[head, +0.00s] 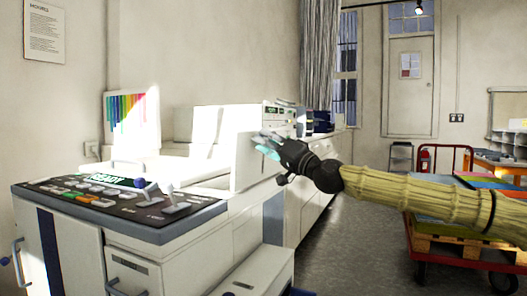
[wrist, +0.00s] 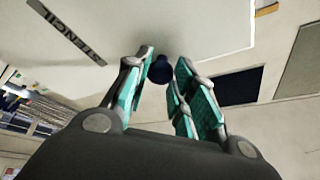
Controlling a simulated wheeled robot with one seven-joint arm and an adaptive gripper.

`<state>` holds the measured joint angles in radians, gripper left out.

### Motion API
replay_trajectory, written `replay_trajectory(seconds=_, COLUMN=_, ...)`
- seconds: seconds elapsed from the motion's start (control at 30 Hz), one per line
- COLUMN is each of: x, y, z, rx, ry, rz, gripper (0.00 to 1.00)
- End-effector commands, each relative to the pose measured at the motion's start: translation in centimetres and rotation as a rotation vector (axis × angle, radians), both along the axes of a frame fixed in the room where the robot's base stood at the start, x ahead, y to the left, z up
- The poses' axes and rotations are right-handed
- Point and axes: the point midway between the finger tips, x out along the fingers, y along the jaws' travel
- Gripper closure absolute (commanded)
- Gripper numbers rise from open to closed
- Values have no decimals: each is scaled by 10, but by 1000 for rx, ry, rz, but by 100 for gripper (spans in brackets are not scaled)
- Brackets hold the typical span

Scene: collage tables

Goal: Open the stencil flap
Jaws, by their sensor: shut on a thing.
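The white stencil flap (wrist: 205,25) fills the top of the wrist view, beside a dark STENCIL label (wrist: 68,32). A dark blue round knob (wrist: 160,70) stands out from the white surface. My gripper (wrist: 161,76) has its teal-padded fingers on both sides of this knob and is shut on it. In the head view my gripper (head: 266,146) is at the side of the white machine (head: 240,150), and the knob is hidden there. I cannot tell whether the flap is swung out.
A control panel (head: 110,196) with buttons, levers and a blue ball knob stands at the left. White cabinets (head: 310,185) run back along the wall. A red cart (head: 425,252) with a wooden pallet is at the right. The grey floor (head: 350,235) between is clear.

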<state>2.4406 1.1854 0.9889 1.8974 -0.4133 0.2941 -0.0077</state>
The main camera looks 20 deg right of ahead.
Motion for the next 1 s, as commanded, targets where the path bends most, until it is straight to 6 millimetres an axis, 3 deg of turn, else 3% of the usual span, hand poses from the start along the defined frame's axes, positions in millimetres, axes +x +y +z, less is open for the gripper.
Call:
replay_trajectory(seconds=0.67, x=-1, y=-3, z=-1, rx=13, ry=-12, rz=-1, gripper=100)
replay_trajectory(seconds=0.7, x=-1, y=-2, z=-1, rx=13, ry=-12, rz=-1, gripper=68)
replay_trajectory(seconds=0.77, x=-1, y=-2, z=-1, rx=13, ry=-12, rz=-1, gripper=57)
replay_trajectory(seconds=0.8, x=-1, y=-2, z=-1, rx=13, ry=-12, rz=-1, gripper=52)
replay_trajectory(seconds=1.0, x=-1, y=-2, z=-1, rx=12, ry=-12, rz=0, gripper=52)
